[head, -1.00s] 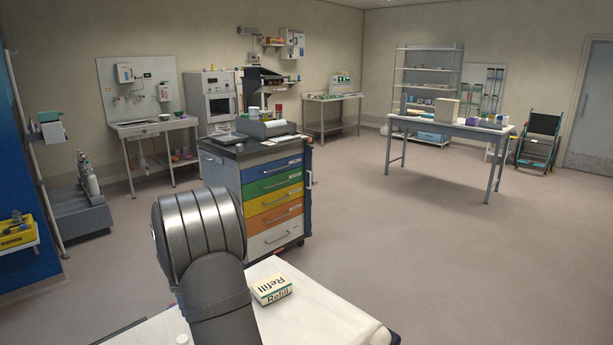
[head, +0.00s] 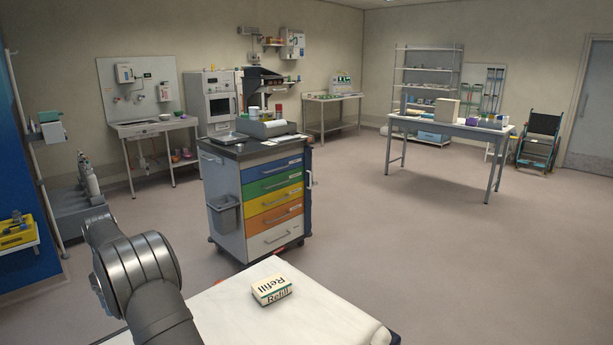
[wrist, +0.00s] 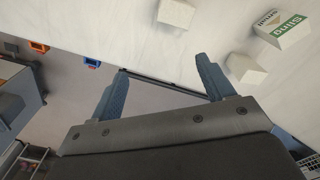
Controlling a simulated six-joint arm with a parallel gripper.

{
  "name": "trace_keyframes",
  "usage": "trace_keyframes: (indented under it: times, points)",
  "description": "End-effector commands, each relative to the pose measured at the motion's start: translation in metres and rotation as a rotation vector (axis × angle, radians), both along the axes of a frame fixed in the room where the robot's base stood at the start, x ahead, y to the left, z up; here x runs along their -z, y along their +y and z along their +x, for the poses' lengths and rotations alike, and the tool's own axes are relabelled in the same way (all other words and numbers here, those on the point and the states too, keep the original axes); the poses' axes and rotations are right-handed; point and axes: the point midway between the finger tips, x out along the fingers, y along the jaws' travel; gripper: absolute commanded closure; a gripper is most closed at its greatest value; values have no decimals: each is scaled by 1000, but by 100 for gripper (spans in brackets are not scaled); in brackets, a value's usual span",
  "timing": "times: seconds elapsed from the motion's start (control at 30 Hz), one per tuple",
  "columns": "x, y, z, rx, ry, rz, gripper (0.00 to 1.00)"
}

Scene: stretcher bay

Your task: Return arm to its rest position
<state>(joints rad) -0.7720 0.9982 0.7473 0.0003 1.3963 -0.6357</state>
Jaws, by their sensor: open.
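My gripper (wrist: 162,88) shows in the wrist view with its two blue fingers spread apart and nothing between them. It is above the edge of the white stretcher surface (wrist: 110,30), partly over the floor. In the head view my arm is at the lower left, and the gripper itself is out of the picture. The stretcher (head: 235,315) is at the bottom of the head view.
A Refill box (head: 271,290) lies on the stretcher. A drawer cart (head: 272,200) stands beyond the stretcher.

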Motion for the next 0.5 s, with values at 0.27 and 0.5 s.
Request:
trace_keyframes:
  times: [0.27,0.5]
  points:
    - [3,49,-19,27,0,0,26]
    - [4,70,-30,44,0,0,26]
